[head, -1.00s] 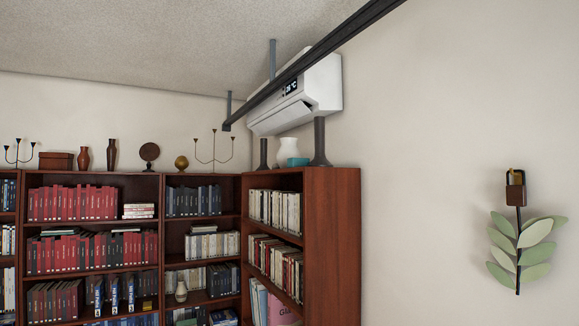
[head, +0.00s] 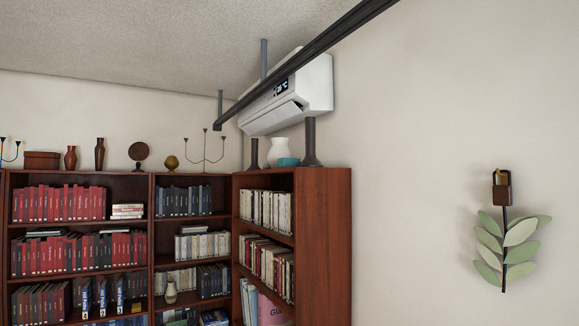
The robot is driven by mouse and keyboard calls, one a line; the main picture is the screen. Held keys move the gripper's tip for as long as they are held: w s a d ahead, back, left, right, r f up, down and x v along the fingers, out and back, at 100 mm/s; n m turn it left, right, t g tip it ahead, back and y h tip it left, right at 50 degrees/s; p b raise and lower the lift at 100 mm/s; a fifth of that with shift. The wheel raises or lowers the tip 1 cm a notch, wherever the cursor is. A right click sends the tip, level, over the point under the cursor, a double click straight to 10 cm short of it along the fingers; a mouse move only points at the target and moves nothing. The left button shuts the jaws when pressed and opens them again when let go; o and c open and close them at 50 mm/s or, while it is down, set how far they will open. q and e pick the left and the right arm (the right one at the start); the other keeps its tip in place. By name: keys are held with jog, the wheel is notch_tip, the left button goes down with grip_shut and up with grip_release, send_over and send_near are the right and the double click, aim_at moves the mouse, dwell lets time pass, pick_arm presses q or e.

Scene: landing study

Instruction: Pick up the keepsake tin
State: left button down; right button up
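I cannot tell for certain which thing is the keepsake tin. A brown lidded box (head: 42,160) sits on top of the bookcase at the left. A small teal object (head: 288,162) sits on top of the right-hand bookcase, in front of a white vase (head: 279,150), between two dark candlestick-like stands. A small yellow object (head: 137,307) is on a lower shelf, too small to make out. Neither of my grippers is in view.
Dark red-brown bookcases (head: 324,240) full of books fill the left and meet in a corner. A black ceiling rail (head: 310,62) runs in front of a white air conditioner (head: 312,92). A leafy wall ornament (head: 505,240) hangs on the otherwise bare right wall.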

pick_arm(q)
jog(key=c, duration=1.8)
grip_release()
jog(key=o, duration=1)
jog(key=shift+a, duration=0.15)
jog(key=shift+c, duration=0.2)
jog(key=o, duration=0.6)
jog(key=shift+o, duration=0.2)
